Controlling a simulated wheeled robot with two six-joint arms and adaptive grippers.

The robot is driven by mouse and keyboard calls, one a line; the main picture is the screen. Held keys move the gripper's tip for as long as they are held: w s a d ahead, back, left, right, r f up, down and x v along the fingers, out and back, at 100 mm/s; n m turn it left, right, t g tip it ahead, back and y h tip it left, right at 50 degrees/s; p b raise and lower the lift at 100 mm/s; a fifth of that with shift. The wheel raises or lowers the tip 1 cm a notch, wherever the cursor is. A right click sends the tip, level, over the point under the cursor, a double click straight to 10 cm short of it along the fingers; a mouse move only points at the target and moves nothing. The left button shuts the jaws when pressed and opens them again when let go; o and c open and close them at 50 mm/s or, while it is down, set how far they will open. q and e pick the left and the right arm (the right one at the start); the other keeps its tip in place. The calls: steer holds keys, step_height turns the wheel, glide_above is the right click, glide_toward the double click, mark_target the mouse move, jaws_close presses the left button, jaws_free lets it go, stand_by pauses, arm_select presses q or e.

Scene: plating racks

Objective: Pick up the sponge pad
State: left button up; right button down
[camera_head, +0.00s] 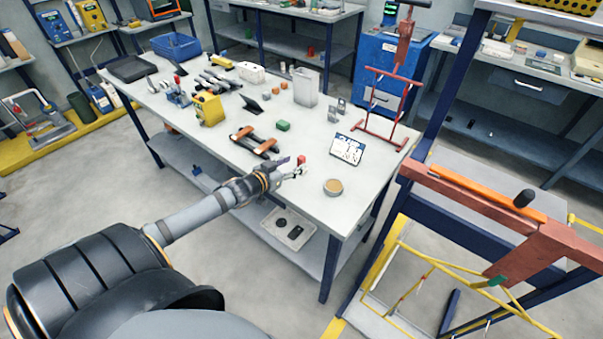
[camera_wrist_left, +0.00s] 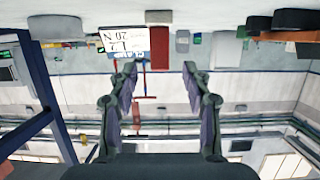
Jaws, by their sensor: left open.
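A round tan pad with a grey rim (camera_head: 333,187) lies flat near the table's front right; I take it for the sponge pad, though a small green block (camera_head: 283,126) farther back is also sponge-like. The round pad seems to show at the upper left of the upside-down wrist view (camera_wrist_left: 57,27). My left gripper (camera_head: 289,166) reaches over the table's front edge, to the left of the round pad and apart from it. My right gripper is out of view.
A small red-topped item (camera_head: 301,159) is close to my left fingertips. A clamp sign (camera_head: 347,149) stands behind the round pad, and a red frame (camera_head: 385,110) rises at the table's right end. An orange-and-black tool (camera_head: 254,139) lies to the left. The tabletop around the round pad is clear.

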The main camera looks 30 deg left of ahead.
mark_target(299, 160)
arm_select(q)
steer(key=w+f+b, duration=0.1)
steer(key=b, duration=0.1)
steer(key=shift+w+d+b, duration=0.1)
steer(key=shift+w+b, duration=0.05)
steer(key=shift+b, duration=0.25)
steer(key=x, duration=0.1)
steer(key=b+x, duration=0.2)
steer(key=shift+w+r, duration=0.25)
steer(key=shift+w, duration=0.25)
steer(key=shift+s+r, duration=0.15)
steer(key=shift+c, duration=0.5)
jaws_close()
